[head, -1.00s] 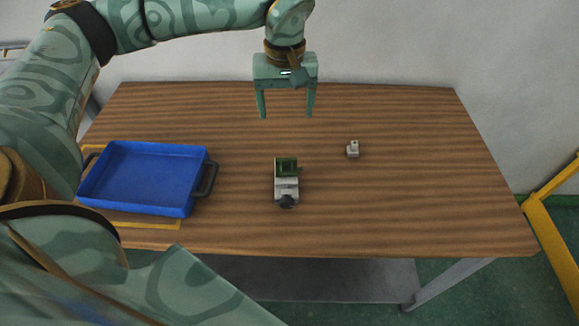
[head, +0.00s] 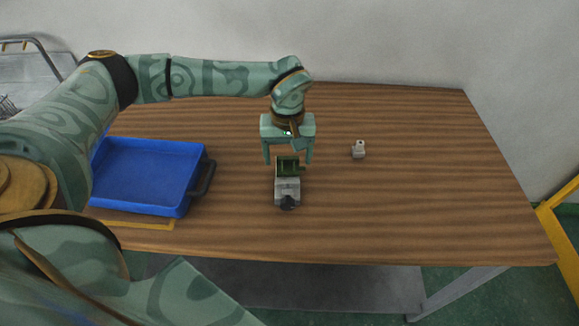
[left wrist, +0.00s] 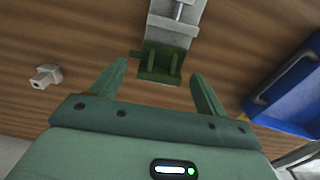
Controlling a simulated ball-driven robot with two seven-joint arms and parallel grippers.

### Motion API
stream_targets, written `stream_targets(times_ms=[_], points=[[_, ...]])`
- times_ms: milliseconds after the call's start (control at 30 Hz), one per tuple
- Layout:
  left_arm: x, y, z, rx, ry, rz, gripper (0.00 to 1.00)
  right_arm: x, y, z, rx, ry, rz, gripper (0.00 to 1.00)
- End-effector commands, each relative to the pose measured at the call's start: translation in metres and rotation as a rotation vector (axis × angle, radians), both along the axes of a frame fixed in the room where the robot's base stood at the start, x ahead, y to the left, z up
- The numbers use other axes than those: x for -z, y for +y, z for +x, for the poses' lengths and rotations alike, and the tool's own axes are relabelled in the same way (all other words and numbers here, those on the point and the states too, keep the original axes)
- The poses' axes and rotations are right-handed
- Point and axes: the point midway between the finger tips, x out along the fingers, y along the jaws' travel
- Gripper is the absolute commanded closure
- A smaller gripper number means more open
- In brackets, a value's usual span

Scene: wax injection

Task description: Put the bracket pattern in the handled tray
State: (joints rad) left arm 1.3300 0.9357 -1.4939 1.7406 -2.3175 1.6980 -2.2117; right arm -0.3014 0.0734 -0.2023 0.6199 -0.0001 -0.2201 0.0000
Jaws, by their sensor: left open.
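The dark green bracket pattern (head: 289,168) sits at the far end of a small grey vise (head: 287,190) on the table. In the left wrist view the bracket pattern (left wrist: 160,66) shows upright ribs and a small side stub, at the end of the grey vise (left wrist: 176,22). My left gripper (head: 288,160) is open and empty, its fingers pointing down just above and behind the bracket pattern, one to each side of it in the picture. The blue handled tray (head: 145,178) stands empty at the left, its dark handle facing the vise. My right gripper is not in view.
A small pale grey block with a knob (head: 358,150) stands right of the vise. The wooden table (head: 430,190) is clear at the right and between tray and vise. A yellow frame (head: 560,225) stands beyond the table's right edge.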

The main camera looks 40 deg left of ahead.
Motion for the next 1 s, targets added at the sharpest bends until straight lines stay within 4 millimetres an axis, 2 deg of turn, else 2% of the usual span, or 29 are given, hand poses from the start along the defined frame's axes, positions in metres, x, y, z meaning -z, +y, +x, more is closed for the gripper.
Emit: stream_targets(times_ms=[167,200,367,433,467,767,867,967,1000], points=[[0.000,0.000,0.001,0.000,-0.003,0.000,0.25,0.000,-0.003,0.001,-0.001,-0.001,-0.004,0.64],[0.000,0.000,0.000,0.000,-0.003,0.000,0.28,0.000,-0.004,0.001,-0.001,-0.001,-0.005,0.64],[0.000,0.000,0.000,-0.001,-0.002,-0.001,0.73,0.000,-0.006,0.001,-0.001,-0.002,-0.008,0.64],[0.000,0.000,0.000,-0.001,-0.001,0.000,0.74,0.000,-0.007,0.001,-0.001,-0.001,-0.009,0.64],[0.000,0.000,0.000,-0.001,-0.001,0.000,0.77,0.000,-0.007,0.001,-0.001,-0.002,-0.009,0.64],[-0.005,0.000,0.000,-0.001,-0.003,0.000,0.77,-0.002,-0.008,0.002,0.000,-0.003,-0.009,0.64],[-0.017,0.000,0.000,-0.002,-0.003,-0.001,0.77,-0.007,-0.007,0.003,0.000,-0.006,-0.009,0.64],[-0.036,0.000,0.001,-0.001,-0.008,0.000,0.77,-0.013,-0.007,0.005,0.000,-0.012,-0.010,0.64],[-0.044,-0.006,-0.003,0.002,-0.007,-0.001,0.77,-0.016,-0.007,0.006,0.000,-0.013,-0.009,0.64]])
